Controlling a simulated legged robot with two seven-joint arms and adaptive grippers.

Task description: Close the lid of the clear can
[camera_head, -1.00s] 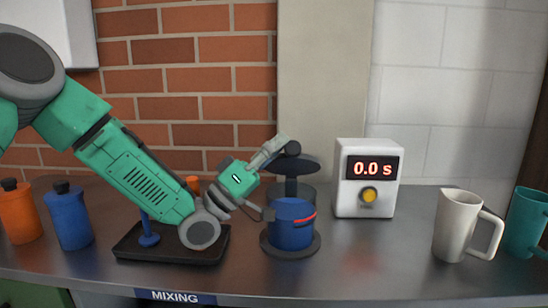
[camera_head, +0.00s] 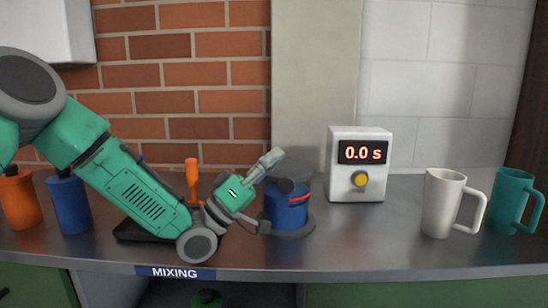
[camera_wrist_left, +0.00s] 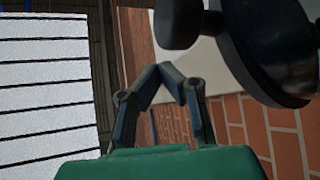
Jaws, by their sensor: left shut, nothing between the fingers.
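The can (camera_head: 286,212) is a blue-looking cylinder with a red band, standing on a dark round base. Its dark lid (camera_head: 297,185) with a black round knob shows at the can's top, partly behind my left gripper; how far it tilts is hard to tell. In the left wrist view a dark disc with a knob (camera_wrist_left: 275,50) fills the upper right, close to the fingers. My left gripper (camera_head: 270,159) is shut and empty, pointing up and right beside the lid; I cannot tell whether it touches. It also shows in the wrist view (camera_wrist_left: 168,75). My right gripper is out of view.
A white timer (camera_head: 357,190) reading 0.0 s stands right of the can. A white jug (camera_head: 441,205) and a teal mug (camera_head: 508,200) stand farther right. Orange (camera_head: 18,202) and blue (camera_head: 69,205) bottles stand left. A dark tray (camera_head: 133,231) lies behind my arm.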

